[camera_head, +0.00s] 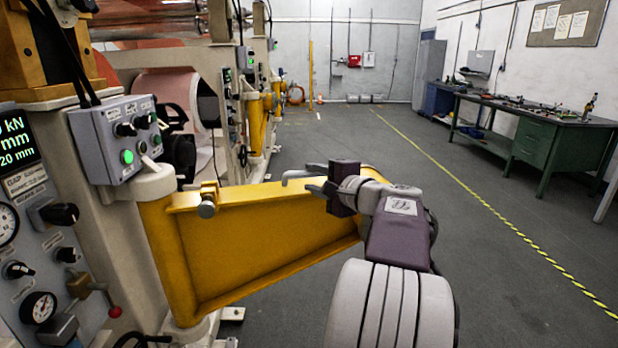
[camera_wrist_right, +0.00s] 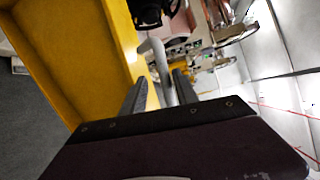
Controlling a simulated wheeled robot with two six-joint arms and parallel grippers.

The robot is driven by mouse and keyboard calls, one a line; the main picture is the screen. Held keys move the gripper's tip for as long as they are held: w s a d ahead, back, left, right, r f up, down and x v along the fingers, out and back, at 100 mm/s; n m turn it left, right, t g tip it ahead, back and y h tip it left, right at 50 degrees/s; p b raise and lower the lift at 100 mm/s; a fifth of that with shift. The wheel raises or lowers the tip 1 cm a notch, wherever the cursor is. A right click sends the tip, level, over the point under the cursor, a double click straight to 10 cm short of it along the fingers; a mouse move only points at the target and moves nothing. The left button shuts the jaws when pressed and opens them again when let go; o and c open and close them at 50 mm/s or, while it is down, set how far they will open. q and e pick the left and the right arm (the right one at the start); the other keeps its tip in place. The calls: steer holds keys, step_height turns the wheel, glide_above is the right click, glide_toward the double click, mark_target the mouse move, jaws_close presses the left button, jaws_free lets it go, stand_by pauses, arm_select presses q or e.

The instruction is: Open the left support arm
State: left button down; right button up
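The yellow support arm (camera_head: 250,235) is a deep beam. It is hinged at a round yellow post at its left and stands swung out to the right, away from the machine frame. A light grey bent bar (camera_head: 296,176) shows near its far end, by my fingertips. My right gripper (camera_head: 314,178) is above the beam's top edge near that end. In the right wrist view, the grey bar (camera_wrist_right: 154,55) lies between my two parted fingers (camera_wrist_right: 160,85), with gaps visible beside it. The beam's far end is partly hidden behind my right arm. My left gripper is not in view.
A control box (camera_head: 120,138) with a lit green button and a gauge panel stand at the left. A small latch (camera_head: 208,198) sits on the beam. A green workbench (camera_head: 540,135) stands at the right. The grey floor (camera_head: 500,270) around the beam's outer end is clear.

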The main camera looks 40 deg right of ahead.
steer(key=f+v, duration=0.1)
steer(key=v, duration=0.5)
steer(key=shift+s+r, duration=0.25)
steer(key=shift+r, duration=0.25)
